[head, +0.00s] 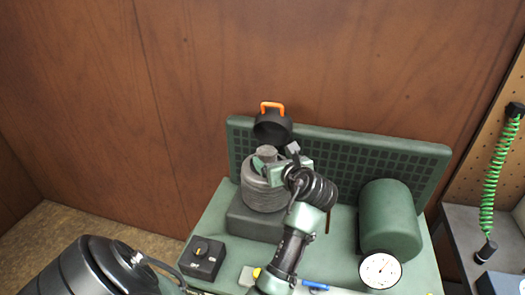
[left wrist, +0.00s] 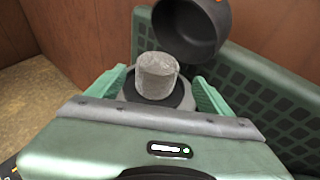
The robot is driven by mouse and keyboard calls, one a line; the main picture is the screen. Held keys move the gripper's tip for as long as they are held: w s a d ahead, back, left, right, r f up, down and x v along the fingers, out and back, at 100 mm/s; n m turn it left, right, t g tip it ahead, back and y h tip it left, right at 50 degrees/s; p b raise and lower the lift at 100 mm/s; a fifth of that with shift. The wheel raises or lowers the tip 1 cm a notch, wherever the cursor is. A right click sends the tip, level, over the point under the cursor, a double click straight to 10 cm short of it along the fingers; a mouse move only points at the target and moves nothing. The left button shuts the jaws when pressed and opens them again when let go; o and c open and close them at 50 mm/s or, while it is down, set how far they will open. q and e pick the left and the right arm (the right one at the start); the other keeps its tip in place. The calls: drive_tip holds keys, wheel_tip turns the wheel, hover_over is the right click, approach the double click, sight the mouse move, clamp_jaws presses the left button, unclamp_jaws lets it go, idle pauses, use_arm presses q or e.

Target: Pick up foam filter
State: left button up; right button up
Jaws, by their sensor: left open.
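The foam filter appears to be the grey, speckled cylinder (left wrist: 157,76) standing upright on a dark round seat in the left wrist view. In the head view its top (head: 266,151) shows above the grey ribbed engine housing (head: 262,193). My left gripper (head: 274,163) is at the top of the housing. In the left wrist view its two green fingers (left wrist: 161,83) are spread, one on each side of the filter, with gaps visible. The filter's far side is hidden. My right gripper is not in view.
A black cup-shaped cover (head: 271,127) with an orange handle is close behind the filter. A green perforated panel (head: 400,152) stands at the back. A green tank (head: 389,218) with a dial is at right. A black knob box (head: 202,257) is at front left.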

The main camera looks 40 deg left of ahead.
sight(267, 154)
use_arm(q)
drive_tip(key=shift+a+r+p, duration=0.15)
drive_tip(key=shift+r+p, duration=0.05)
drive_tip(key=shift+p, duration=0.15)
drive_tip(key=shift+w+a+f+p, duration=0.2)
drive_tip(key=shift+a+p, duration=0.15)
drive_tip(key=shift+a, duration=0.25)
drive_tip(key=x, duration=0.3)
drive_tip(key=shift+a+f+p, duration=0.1)
drive_tip(key=shift+f+p, duration=0.05)
drive_tip(key=shift+p, duration=0.15)
drive_tip(key=shift+w+a+f, duration=0.15)
drive_tip(key=shift+a+f, duration=0.1)
drive_tip(key=shift+a, duration=0.15)
drive_tip(key=shift+d, duration=0.1)
drive_tip(key=shift+d+r, duration=0.1)
drive_tip(key=shift+c, duration=0.3)
drive_tip(key=c, duration=1.3)
drive_tip(key=shift+c, duration=0.2)
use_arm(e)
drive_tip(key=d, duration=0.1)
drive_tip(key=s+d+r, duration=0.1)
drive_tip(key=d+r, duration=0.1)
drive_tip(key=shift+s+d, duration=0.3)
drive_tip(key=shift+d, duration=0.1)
